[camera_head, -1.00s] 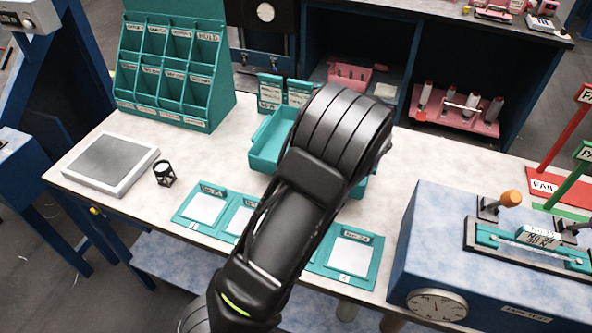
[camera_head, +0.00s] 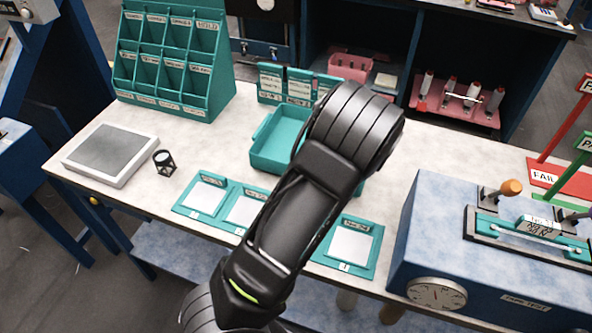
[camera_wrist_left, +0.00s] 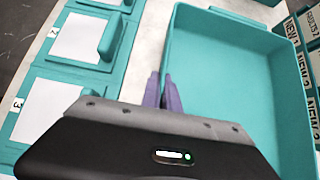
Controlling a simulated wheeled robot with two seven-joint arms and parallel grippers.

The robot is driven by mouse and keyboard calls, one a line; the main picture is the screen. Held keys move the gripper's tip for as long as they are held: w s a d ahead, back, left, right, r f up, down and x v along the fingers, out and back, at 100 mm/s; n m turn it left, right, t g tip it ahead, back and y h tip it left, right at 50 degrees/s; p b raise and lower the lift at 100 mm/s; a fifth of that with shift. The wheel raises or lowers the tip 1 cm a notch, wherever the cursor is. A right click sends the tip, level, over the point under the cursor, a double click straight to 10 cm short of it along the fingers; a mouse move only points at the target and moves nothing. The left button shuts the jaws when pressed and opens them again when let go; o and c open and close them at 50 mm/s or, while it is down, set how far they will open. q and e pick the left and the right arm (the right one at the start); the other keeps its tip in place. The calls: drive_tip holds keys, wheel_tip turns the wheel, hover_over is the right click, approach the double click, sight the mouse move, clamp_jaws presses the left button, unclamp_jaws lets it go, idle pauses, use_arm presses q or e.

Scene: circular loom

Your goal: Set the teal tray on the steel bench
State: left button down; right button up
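The teal tray (camera_head: 268,155) is a shallow open box on the pale-topped bench (camera_head: 140,203), partly hidden in the head view by my black arm. In the left wrist view the tray (camera_wrist_left: 235,70) looks empty. My left gripper (camera_wrist_left: 162,85) has its two purple fingers close together at the tray's near-side wall, seemingly one on each side of the rim. I cannot tell whether they press on it. The fingers are hidden in the head view. My right gripper is not in view.
A teal pigeonhole rack (camera_head: 175,60), a grey scale (camera_head: 110,153) and a small black loupe (camera_head: 164,163) stand on the left. Teal card holders (camera_head: 345,245) line the front edge. A blue testing machine (camera_head: 490,250) stands right. Labelled teal cards (camera_head: 298,85) stand behind the tray.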

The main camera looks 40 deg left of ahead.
use_arm(q)
drive_tip(key=shift+f, duration=0.25)
drive_tip(key=c, duration=1.5)
unclamp_jaws()
drive_tip(key=shift+c, duration=0.2)
drive_tip(key=b+v, duration=0.2)
drive_tip(key=v, duration=0.4)
drive_tip(key=shift+w+d+r, duration=0.15)
drive_tip(key=shift+d, duration=0.05)
drive_tip(key=shift+d+r, duration=0.4)
drive_tip(key=shift+r, duration=0.1)
